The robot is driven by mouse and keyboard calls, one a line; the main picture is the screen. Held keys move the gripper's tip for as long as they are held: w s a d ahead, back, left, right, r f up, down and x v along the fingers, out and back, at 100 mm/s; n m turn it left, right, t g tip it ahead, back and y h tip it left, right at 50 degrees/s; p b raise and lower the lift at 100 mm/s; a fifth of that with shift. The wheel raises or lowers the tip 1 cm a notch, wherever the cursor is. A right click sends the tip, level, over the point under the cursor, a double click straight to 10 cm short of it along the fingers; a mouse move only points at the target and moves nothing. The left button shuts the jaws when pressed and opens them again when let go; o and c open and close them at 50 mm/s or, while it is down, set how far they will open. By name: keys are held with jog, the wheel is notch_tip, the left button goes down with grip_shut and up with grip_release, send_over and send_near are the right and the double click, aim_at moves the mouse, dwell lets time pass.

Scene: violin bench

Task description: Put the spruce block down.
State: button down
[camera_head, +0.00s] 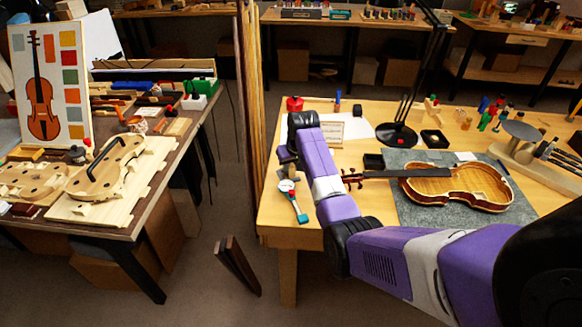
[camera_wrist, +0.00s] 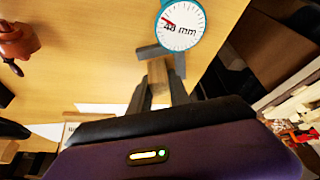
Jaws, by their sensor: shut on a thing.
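The spruce block (camera_wrist: 158,72) is a small pale wooden piece between the fingers of my gripper (camera_wrist: 162,66) in the wrist view. The gripper is shut on it, above the bare wooden bench top. In the head view my gripper (camera_head: 284,160) hangs over the left edge area of the right-hand bench (camera_head: 275,232); the block cannot be made out there. I cannot tell how high the block is above the bench. A round dial gauge with a teal rim (camera_wrist: 180,27) lies just beyond the fingertips and reads about 48 mm; it also shows in the head view (camera_head: 288,186).
A violin (camera_head: 460,187) lies on a grey mat (camera_head: 410,212) to the right of my arm. A red jar (camera_head: 294,104) and a black lamp base (camera_head: 396,135) stand farther back. Bare bench top shows around the gauge, near the bench's left edge.

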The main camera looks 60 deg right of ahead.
jog(key=shift+f, duration=0.3)
jog(key=c, duration=1.2)
grip_release()
jog(key=shift+w, duration=0.1)
jog(key=shift+r, duration=0.1)
jog(key=shift+w+r, duration=0.1)
jog(key=shift+a+r, duration=0.1)
jog(key=shift+r, duration=0.15)
jog(key=v, duration=1.1)
jog(key=shift+s+r, duration=0.2)
jog(key=shift+s, duration=0.15)
